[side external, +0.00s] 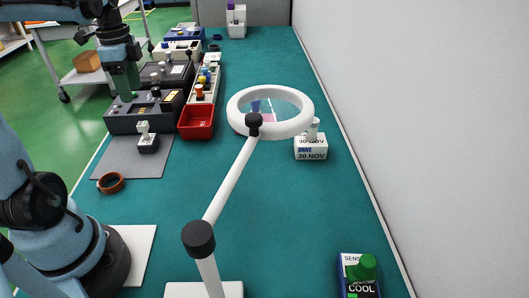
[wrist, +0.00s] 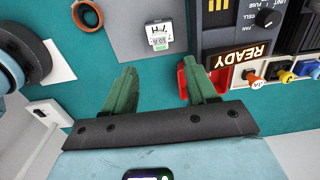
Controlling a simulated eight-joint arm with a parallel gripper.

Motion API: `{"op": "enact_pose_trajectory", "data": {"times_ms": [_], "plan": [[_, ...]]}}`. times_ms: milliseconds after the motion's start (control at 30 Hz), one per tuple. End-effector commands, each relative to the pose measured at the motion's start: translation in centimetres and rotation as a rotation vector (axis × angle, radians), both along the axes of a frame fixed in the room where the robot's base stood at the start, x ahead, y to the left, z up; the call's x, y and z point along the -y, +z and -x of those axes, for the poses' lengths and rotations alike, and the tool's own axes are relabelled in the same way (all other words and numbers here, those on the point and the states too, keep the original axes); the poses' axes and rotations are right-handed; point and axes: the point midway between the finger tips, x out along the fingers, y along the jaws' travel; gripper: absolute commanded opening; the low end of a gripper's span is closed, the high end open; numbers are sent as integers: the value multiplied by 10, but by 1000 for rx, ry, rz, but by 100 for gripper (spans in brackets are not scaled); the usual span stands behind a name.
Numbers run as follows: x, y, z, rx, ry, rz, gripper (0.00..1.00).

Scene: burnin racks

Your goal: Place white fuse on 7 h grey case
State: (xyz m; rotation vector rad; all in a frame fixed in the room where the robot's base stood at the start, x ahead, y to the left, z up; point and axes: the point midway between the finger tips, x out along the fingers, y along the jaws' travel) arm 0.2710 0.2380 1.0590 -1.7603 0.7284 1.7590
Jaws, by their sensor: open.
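A small white fuse (side external: 143,129) with a dark base stands on the grey mat. In the wrist view the fuse (wrist: 160,36) shows a pale top marked "7 H", with smaller unclear print. The nearest dark grey case (side external: 125,121) stands just behind the mat; in the wrist view this case (wrist: 222,30) shows an orange "READY" display and a knob. Another grey case (side external: 180,72) stands farther back; no hour reading is legible on either. My gripper (side external: 125,97) is open and empty above the near case; in the wrist view the fuse lies beyond the fingertips (wrist: 160,78).
A red tray (side external: 196,122) stands right of the near case, with a row of coloured fuses (side external: 203,82) behind it. A brown ring (side external: 110,183) lies at the mat's front left. A white ring lamp (side external: 270,130) stands mid-bench, beside a "30 NOV" block (side external: 311,150).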

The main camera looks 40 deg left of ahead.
Motion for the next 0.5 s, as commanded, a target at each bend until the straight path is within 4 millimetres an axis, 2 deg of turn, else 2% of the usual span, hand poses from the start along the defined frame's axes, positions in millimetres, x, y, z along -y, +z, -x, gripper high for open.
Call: {"op": "enact_pose_trajectory", "data": {"times_ms": [133, 233, 367, 500], "plan": [[7, 5, -3, 12, 15, -9, 57], [30, 5, -11, 54, 72, -37, 57], [80, 3, -23, 171, 211, -69, 57], [139, -5, -28, 334, 394, -39, 57]]}}
